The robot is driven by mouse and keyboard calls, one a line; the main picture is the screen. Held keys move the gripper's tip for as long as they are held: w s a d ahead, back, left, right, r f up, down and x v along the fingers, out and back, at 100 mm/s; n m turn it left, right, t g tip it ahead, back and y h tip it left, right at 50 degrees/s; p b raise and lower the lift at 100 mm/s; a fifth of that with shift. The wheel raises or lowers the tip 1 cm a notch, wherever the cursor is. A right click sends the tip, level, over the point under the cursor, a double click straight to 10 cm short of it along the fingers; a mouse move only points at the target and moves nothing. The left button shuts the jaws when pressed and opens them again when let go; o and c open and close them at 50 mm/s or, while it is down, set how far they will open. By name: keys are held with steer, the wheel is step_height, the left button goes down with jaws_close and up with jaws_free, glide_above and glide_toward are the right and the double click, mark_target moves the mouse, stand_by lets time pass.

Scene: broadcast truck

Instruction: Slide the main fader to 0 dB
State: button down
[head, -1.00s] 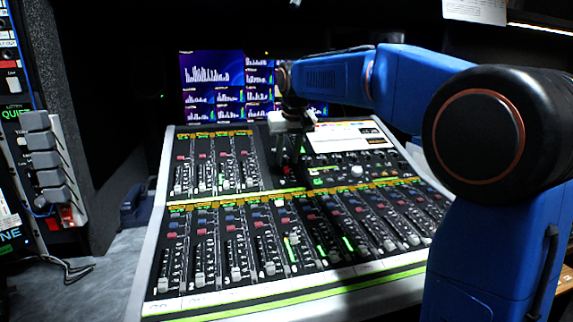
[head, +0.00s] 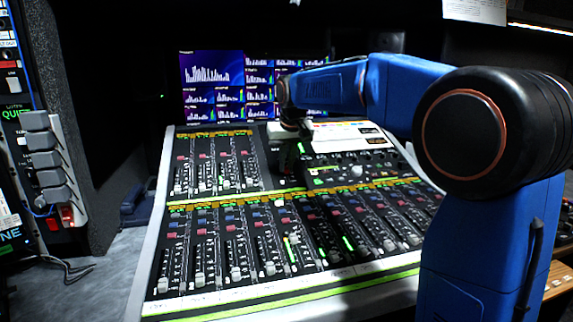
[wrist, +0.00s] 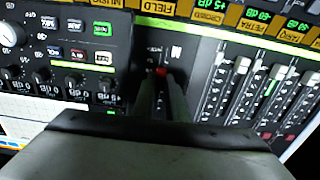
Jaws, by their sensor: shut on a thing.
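The mixing console (head: 150,250) shows its main fader strip, a dark panel (wrist: 150,50) with small white lettering, in the wrist view. The main fader cap (wrist: 161,71) is red and shows just beyond my fingertips; most of it is hidden by them. My gripper (wrist: 164,84) is shut on this cap, with its two fingers reaching over the strip. In the head view my gripper (head: 288,165) is low over the middle of the console, and the cap there is hidden or too dark to make out. The scale marks beside the slot are not readable.
Channel faders (wrist: 240,75) stand to the right of the strip in the wrist view. Knobs (wrist: 73,82) and buttons lie to its left. Screens with level meters (head: 215,85) stand behind the console. A rack with grey levers (head: 45,155) is at the far left.

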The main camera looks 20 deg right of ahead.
steer(key=shift+w+r, duration=0.4)
steer(key=shift+w, duration=0.45)
steer(key=shift+w+r, duration=0.35)
steer(key=shift+w, duration=0.45)
steer(key=c, duration=1.8)
jaws_free()
steer(key=shift+o, duration=0.2)
steer(key=v, duration=1.7)
steer(key=shift+s+r, duration=0.15)
